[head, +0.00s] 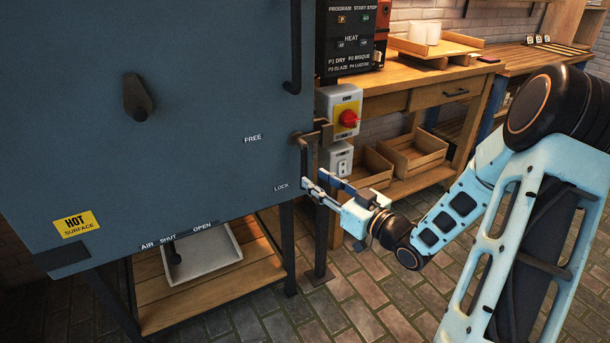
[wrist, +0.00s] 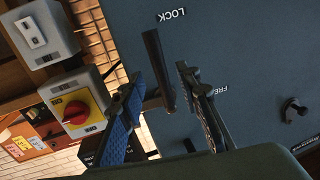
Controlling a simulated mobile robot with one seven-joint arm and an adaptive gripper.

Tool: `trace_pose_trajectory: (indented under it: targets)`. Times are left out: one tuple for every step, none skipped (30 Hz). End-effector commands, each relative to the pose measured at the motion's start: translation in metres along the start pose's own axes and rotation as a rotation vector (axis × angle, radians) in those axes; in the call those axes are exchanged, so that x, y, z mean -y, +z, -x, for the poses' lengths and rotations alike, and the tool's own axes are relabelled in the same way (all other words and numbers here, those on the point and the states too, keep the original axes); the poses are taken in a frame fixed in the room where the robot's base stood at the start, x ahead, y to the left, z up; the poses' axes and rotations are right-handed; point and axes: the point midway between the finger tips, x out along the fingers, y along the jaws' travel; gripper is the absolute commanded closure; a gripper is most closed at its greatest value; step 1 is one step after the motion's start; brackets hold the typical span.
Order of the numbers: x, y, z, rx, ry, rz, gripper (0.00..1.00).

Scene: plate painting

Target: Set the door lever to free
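The dark door lever (head: 304,158) hangs down from its bracket at the right edge of the blue door, its free end towards the LOCK label (head: 281,187). The FREE label (head: 252,139) is higher and further left. My gripper (head: 314,183) is at the lever's lower end. In the wrist view the lever (wrist: 158,65) lies between the two fingers of my gripper (wrist: 160,74), with gaps visible on both sides. The fingers are open. Whether either touches the lever is not clear.
A red rotary switch (head: 348,118) and a grey box (head: 339,160) sit just right of the lever. A dark upright handle (head: 293,45) is above it. A HOT SURFACE sign (head: 77,224) is on the door. A workbench (head: 410,82) stands behind; the brick floor (head: 350,300) below is clear.

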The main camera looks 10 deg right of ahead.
Motion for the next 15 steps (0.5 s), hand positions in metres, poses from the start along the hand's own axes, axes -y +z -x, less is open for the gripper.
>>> trace_pose_trajectory:
  targets:
    - [0.002,0.002,-0.011,0.000,-0.004,0.000,0.69]
    - [0.001,0.002,-0.016,-0.001,-0.003,0.001,0.69]
    - [0.001,0.003,-0.023,0.000,-0.003,0.001,0.69]
    - [0.001,0.003,-0.028,0.000,-0.003,0.000,0.69]
    - [0.001,0.002,-0.033,0.000,-0.002,0.000,0.69]
    - [0.001,0.002,-0.039,0.000,-0.001,0.001,0.69]
    - [0.001,0.002,-0.042,0.001,-0.002,0.001,0.69]
    - [0.000,0.002,-0.046,0.001,-0.001,0.001,0.69]
    - [0.000,0.002,-0.050,0.001,0.000,0.001,0.69]
    - [0.000,0.002,-0.052,0.001,0.000,0.001,0.69]
    - [0.000,0.002,-0.053,0.002,0.000,0.001,0.69]
    - [0.000,0.002,-0.055,0.002,0.001,0.000,0.69]
    - [0.000,0.002,-0.056,0.003,0.001,0.000,0.69]
    - [0.000,0.001,-0.057,0.003,0.001,0.000,0.69]
    - [0.000,0.001,-0.058,0.003,0.001,0.000,0.69]
